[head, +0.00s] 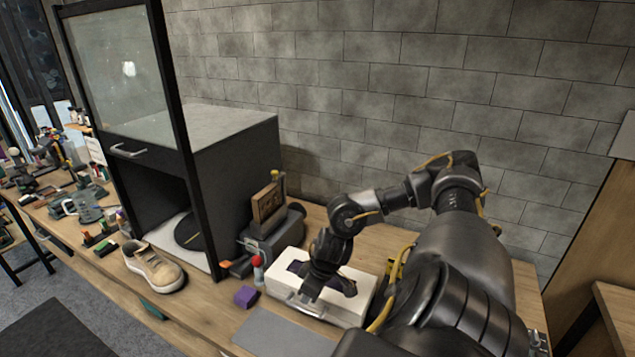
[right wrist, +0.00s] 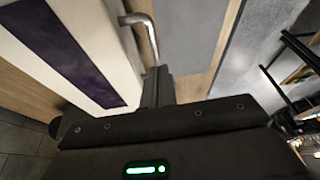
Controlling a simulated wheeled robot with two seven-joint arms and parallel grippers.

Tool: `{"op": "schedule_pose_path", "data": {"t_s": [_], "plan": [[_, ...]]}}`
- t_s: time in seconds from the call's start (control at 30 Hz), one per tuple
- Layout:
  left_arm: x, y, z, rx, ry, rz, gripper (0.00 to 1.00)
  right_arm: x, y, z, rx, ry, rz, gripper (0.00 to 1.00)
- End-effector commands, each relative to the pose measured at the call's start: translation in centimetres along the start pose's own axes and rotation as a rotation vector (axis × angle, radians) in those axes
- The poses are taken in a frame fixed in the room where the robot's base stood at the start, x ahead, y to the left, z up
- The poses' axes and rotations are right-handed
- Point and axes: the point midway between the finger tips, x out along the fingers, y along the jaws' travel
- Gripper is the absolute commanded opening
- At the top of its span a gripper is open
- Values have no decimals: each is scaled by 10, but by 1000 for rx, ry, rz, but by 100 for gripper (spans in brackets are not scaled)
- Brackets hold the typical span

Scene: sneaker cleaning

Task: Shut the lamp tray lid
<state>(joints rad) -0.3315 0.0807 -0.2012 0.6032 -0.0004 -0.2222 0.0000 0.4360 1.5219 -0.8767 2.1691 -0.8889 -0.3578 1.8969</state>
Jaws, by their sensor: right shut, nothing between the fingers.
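The lamp tray is a white box (head: 349,306) on the workbench, with a dark purple band across its lid and a metal handle (head: 303,307) at its front. The lid looks flat on the box in the head view; I see no gap, but my arm hides part of it. In the right wrist view the white lid (right wrist: 95,30) with its purple band (right wrist: 62,50) fills the left, and the handle (right wrist: 148,38) is just beyond the fingers. My right gripper (head: 312,290) is shut and empty, over the front of the lid near the handle. My left gripper is not in view.
A grey mat (head: 280,335) lies in front of the tray. A purple block (head: 246,296) and a red-topped bottle (head: 258,270) stand close to its left. Farther left are a beige sneaker (head: 153,268) and a dark cabinet (head: 235,160) with a raised glass door.

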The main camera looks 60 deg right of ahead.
Motion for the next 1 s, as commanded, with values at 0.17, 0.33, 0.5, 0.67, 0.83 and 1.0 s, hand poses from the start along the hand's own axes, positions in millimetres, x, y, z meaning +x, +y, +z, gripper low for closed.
{"op": "schedule_pose_path", "data": {"t_s": [0.17,0.33,0.5,0.67,0.83,1.0], "plan": [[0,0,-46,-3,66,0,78,25,-13,-2,-7,0,-8,0],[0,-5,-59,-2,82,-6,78,40,-19,-2,-14,1,-10,0],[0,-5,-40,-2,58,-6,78,48,-21,0,-16,0,-9,0],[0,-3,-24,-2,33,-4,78,50,-21,1,-15,1,-8,0],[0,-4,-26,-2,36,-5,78,50,-20,2,-14,2,-7,0],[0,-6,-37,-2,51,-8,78,50,-20,3,-13,1,-7,0]]}}
